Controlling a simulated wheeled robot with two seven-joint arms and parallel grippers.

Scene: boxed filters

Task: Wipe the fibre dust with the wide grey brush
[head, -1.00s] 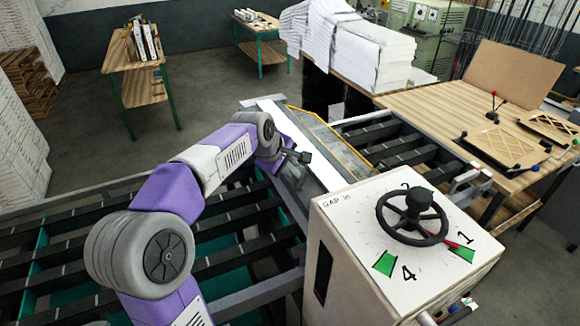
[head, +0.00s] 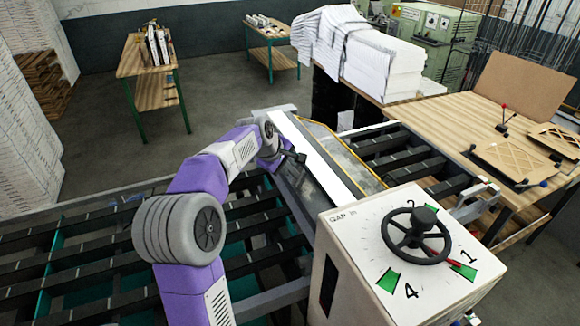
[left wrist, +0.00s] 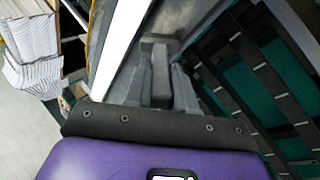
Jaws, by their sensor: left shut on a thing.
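My left gripper (head: 286,158) is over the narrow bed of the machine, beyond the dial box. In the left wrist view its two fingers (left wrist: 161,85) are closed on a grey bar with a wider block at its far end, which looks like the grey brush (left wrist: 160,44). In the head view the brush is small and dark, and I cannot tell whether it touches the bed. The grey machine bed (head: 352,172) has a yellow edge and a long white strip beside it. I cannot make out fibre dust clearly. My right gripper is not in view.
A white dial box (head: 345,265) with a black handwheel (head: 416,236) stands in front at right. Dark slatted racks (head: 95,232) lie on both sides of the bed. A wooden table (head: 455,118) with lattice frames is at right. Stacked white sheets (head: 375,60) stand behind.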

